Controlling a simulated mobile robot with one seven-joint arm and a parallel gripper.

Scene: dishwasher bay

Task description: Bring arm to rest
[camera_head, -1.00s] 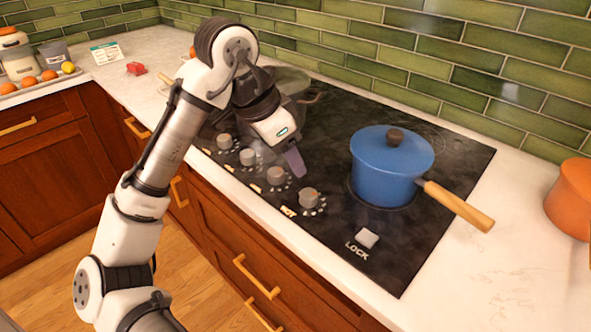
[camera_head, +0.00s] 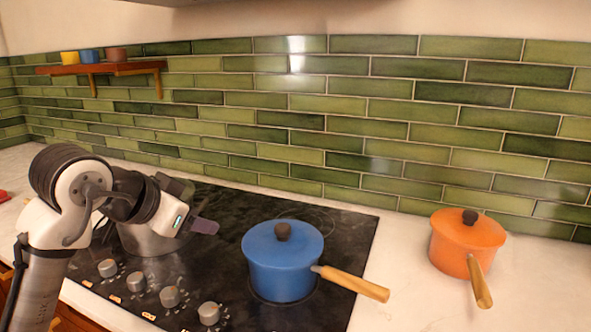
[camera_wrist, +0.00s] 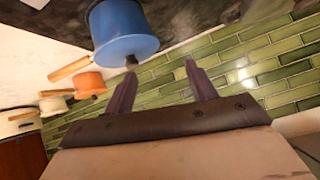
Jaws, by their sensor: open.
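My arm is raised at the left of the head view, over the left part of the black cooktop (camera_head: 215,265). My gripper (camera_head: 212,227) points to the right above the cooktop, apart from the pots. In the wrist view, my gripper (camera_wrist: 158,75) shows two purple fingers spread apart with nothing between them. A blue lidded pot (camera_head: 283,268) with a wooden handle stands on the cooktop, right of my gripper. It also shows in the wrist view (camera_wrist: 122,32).
An orange lidded pot (camera_head: 463,248) stands on the white counter (camera_head: 415,285) at the right. Several knobs (camera_head: 170,296) line the cooktop's front edge. A wooden shelf (camera_head: 105,68) with small cups hangs on the green tiled wall (camera_head: 330,105). Counter around the orange pot is clear.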

